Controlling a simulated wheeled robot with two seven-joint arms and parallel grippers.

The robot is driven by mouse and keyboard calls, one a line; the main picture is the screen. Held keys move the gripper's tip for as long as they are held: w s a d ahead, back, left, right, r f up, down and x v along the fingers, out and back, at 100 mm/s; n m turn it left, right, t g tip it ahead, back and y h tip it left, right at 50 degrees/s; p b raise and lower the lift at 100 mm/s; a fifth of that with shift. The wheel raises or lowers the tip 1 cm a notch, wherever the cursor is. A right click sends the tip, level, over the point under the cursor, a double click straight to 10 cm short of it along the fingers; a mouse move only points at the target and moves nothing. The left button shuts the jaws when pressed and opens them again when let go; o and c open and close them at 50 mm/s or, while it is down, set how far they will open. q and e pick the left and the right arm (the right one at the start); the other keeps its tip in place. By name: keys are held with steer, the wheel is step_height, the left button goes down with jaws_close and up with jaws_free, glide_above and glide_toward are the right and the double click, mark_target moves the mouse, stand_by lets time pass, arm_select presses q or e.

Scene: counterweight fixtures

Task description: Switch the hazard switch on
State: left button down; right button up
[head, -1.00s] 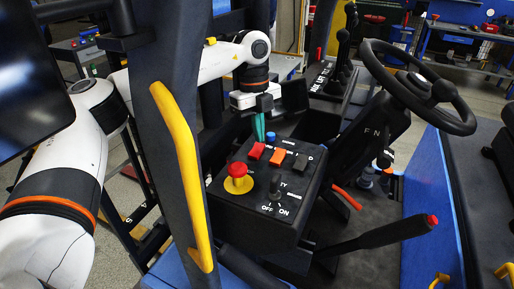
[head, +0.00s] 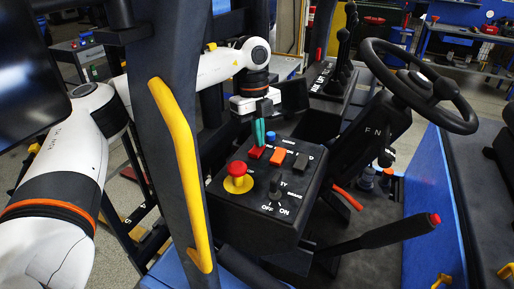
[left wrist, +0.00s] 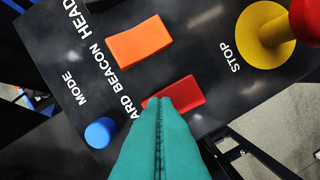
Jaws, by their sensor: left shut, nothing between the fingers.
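The hazard switch is a red rocker (head: 255,154) on the black control panel (head: 225,202). In the left wrist view the red rocker (left wrist: 186,92) lies at the fingertips, beside a partly covered label ending in "ARD". My left gripper (head: 259,142) is shut and empty, with its teal fingers pointing down. In the left wrist view the shut fingertips (left wrist: 159,104) overlap the rocker's left end and hide part of it. They look at or very near its surface; I cannot tell whether they press it. My right gripper is not in view.
An orange beacon rocker (head: 277,156), a black rocker (head: 301,161) and a blue mode button (head: 270,137) sit close by. A red stop button (head: 238,168) on a yellow base stands at the panel's left. A yellow handrail (head: 178,170) on a dark post rises in front.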

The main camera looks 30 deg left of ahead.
arm_select(q)
step_height(320, 180, up, 7)
steer(key=p, duration=0.5)
stand_by(0.5)
stand_by(0.4)
